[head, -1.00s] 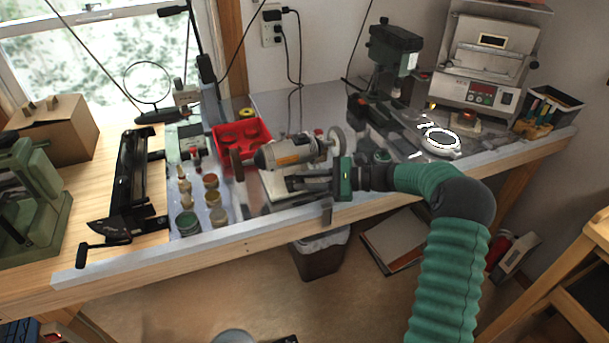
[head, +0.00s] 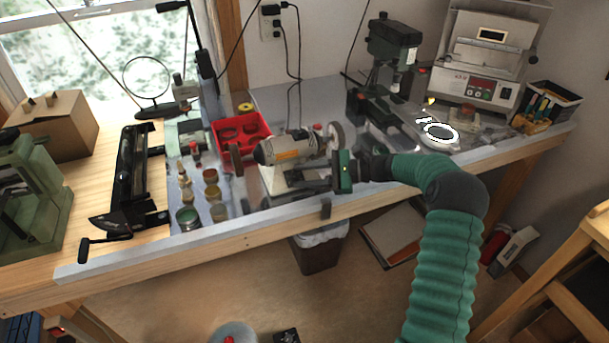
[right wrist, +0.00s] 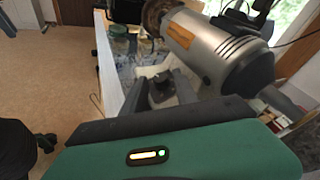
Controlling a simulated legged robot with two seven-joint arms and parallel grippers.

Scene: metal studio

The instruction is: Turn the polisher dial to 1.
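The polisher (head: 292,150) is a grey motor with an orange label and a wheel at each end. It stands on a pale base near the bench's front edge. My right gripper (head: 294,183) is low at the front of the polisher, reaching in from the right. In the right wrist view the motor (right wrist: 222,50) fills the upper right. The fingers there (right wrist: 160,85) stand apart, with a small dark knob-like part (right wrist: 160,89) between them, seemingly the dial. I cannot tell whether they touch it. The dial's marks are not readable. My left gripper is not in view.
A red tray (head: 240,130) sits behind the polisher to the left, with several small jars (head: 211,188) in front of it. A drill press (head: 392,60) and a small furnace (head: 490,70) stand at the back right. A white ring-shaped thing (head: 440,134) lies right of the polisher.

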